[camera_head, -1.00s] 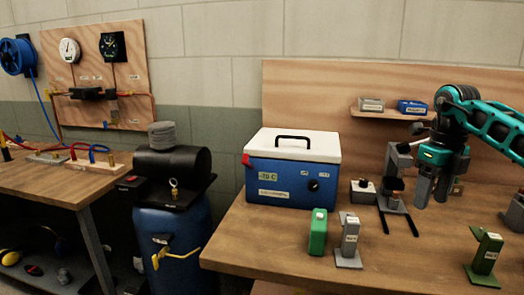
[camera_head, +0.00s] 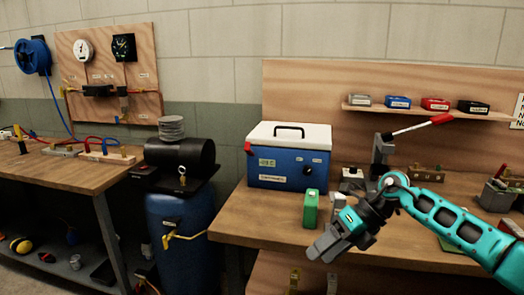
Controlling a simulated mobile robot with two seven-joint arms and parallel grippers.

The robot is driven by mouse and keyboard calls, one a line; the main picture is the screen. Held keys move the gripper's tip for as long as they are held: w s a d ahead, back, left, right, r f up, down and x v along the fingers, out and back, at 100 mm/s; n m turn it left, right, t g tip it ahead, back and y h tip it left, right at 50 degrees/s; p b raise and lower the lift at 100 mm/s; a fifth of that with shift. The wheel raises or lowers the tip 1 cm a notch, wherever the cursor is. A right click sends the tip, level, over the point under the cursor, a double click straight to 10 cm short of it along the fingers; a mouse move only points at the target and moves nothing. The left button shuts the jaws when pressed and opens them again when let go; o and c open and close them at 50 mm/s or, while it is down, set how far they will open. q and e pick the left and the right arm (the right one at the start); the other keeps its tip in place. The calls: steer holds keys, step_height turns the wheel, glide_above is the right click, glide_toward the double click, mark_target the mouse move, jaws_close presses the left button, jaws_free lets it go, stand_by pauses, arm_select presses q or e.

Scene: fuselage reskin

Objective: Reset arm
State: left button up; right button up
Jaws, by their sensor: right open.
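My right arm comes in from the right in teal, and my right gripper (camera_head: 318,252) hangs open over the front edge of the wooden bench (camera_head: 255,222). Nothing shows between its fingers. A green block-like item (camera_head: 310,209) stands on the bench just behind the gripper. A grey labelled stand (camera_head: 338,203) beside it is partly hidden by the gripper. My left gripper is not in view.
A blue cooler with a white lid (camera_head: 285,172) stands at the back of the bench. A lever press with a red handle (camera_head: 382,150) stands behind my arm. A shelf (camera_head: 430,112) holds several small boxes. A blue tank (camera_head: 180,235) stands left of the bench.

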steer(key=s+a+f+m+t+y, duration=0.1)
steer(key=s+a+m+t+y, duration=0.15)
steer(key=a+m+y, duration=0.35)
steer(key=s+a+m+t+y, duration=0.2)
steer(key=s+a+m+y, duration=0.15)
steer(key=a, duration=0.35)
steer(key=s+d+f+m+t+h, duration=0.3)
steer(key=s+d+f+m+h, duration=0.5)
steer(key=m, duration=0.7)
steer(key=s+d+f+m+t+h, duration=0.3)
steer(key=s+d+f+m+h, duration=0.5)
steer(key=f+m, duration=0.5)
steer(key=shift+s+d+f+m, duration=0.2)
steer(key=shift+s+d+m, duration=0.35)
steer(key=shift+s+m, duration=0.45)
steer(key=shift+s+t, duration=0.1)
steer(key=shift+t, duration=0.15)
